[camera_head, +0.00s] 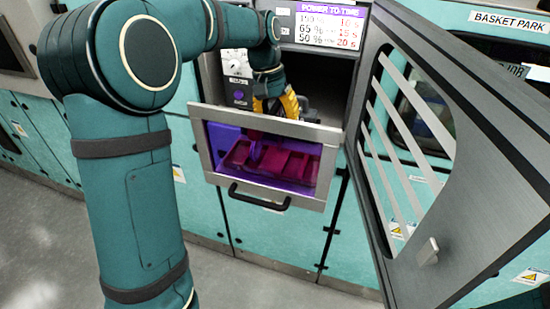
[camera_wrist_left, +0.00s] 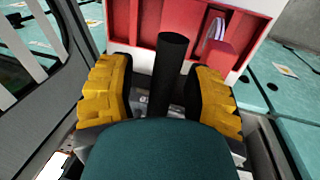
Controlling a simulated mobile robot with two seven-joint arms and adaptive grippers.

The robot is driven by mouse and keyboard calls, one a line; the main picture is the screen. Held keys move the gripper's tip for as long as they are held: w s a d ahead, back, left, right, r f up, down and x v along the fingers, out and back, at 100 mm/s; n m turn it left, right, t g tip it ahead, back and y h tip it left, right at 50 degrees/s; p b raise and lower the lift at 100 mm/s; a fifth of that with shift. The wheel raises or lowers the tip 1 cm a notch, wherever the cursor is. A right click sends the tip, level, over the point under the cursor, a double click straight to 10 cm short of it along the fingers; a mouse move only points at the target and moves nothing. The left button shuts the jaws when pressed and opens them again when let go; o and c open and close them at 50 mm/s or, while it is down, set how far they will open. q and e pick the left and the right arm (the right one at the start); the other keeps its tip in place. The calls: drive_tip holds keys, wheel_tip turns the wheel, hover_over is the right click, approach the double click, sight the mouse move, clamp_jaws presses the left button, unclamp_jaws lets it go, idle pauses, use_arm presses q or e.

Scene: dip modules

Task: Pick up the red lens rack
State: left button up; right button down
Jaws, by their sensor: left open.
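The red lens rack (camera_head: 265,160) shows through the purple-tinted window of a cabinet front in the head view, tinted magenta. In the wrist view the red rack (camera_wrist_left: 142,22) is at the top, with compartments and a lens-like piece (camera_wrist_left: 216,32) in one of them. A black upright handle (camera_wrist_left: 172,65) stands between the yellow fingers of my left gripper (camera_wrist_left: 165,92). The fingers are open, with gaps showing on both sides of the handle. In the head view my left gripper (camera_head: 276,106) is inside the chamber opening above the window. My right gripper is not in view.
A large grey slatted door (camera_head: 480,130) hangs open at the right of the chamber. The windowed front panel (camera_head: 312,134), with a black bar handle (camera_head: 258,198), stands in front of the rack. A control panel (camera_head: 237,65) is at the chamber's left.

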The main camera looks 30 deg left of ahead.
use_arm(q)
clamp_jaws()
drive_tip(key=shift+r, duration=0.2)
